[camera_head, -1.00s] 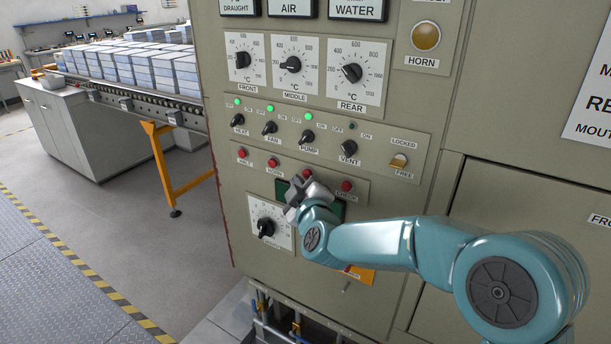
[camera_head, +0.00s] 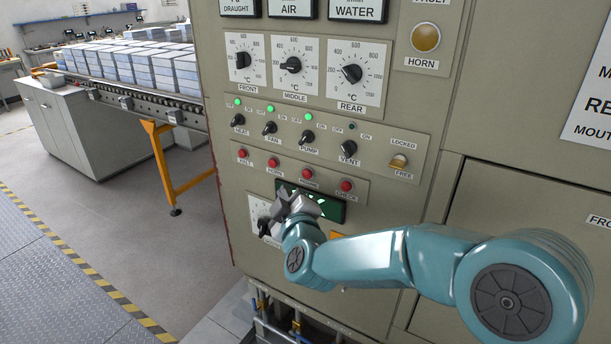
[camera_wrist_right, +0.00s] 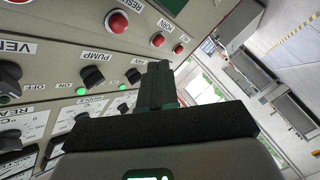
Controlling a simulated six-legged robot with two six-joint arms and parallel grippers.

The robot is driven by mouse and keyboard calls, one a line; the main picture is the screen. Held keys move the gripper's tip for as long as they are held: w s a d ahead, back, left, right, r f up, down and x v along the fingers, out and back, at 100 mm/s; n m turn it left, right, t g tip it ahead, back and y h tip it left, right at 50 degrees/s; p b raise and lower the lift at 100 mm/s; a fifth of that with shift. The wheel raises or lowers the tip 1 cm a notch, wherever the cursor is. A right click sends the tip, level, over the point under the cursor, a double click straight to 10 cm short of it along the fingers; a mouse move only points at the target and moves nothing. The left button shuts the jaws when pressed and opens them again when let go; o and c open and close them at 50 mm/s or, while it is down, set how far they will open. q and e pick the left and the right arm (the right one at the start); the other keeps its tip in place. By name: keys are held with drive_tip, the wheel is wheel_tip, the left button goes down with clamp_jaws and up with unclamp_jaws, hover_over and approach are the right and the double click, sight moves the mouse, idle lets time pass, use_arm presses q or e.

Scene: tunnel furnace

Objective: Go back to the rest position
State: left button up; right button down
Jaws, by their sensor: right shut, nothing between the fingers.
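My right gripper (camera_head: 281,203) is shut and empty. In the head view it is in front of the lower part of the control panel (camera_head: 226,212), over the lower dial plate (camera_head: 257,209) and beside the green display (camera_head: 327,207). It hides part of both. In the right wrist view the shut fingers (camera_wrist_right: 158,86) point toward the row of red buttons (camera_wrist_right: 117,22). I cannot tell whether the fingers touch the panel. My left gripper is not in view.
The red buttons, black switches (camera_head: 306,137) and temperature dials (camera_head: 352,74) are above my right gripper. A conveyor (camera_head: 150,107) with stacked blocks stands at the left. Open floor (camera_head: 130,220) lies left of the panel. Pipes (camera_head: 270,314) run below it.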

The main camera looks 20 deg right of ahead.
idle(0.3)
drive_tip(key=s+d+f+g, duration=0.1)
drive_tip(key=s+f+g, duration=0.15)
drive_tip(key=f, duration=0.75)
drive_tip(key=s+d+f+g+y, duration=0.1)
drive_tip(key=s+f+g, duration=0.15)
drive_tip(key=f, duration=0.65)
drive_tip(key=s+d+f+g, duration=0.1)
drive_tip(key=s+f+g, duration=0.15)
drive_tip(key=f, duration=0.75)
drive_tip(key=s+a+f+m+g+y, duration=0.1)
drive_tip(key=s+a+f+m+g, duration=0.2)
drive_tip(key=s, duration=0.6)
drive_tip(key=s+a+f+m+g+y, duration=0.2)
drive_tip(key=s+f, duration=0.4)
drive_tip(key=s, duration=0.3)
drive_tip(key=s+a+f+m+g+y, duration=0.1)
drive_tip(key=s+a+f+m+g, duration=0.2)
drive_tip(key=s, duration=0.6)
drive_tip(key=f+m+g, duration=0.1)
drive_tip(key=m, duration=0.1)
drive_tip(key=shift+a+f+m+y, duration=0.3)
drive_tip(key=shift+a+f+y, duration=0.05)
drive_tip(key=shift+a+y, duration=0.05)
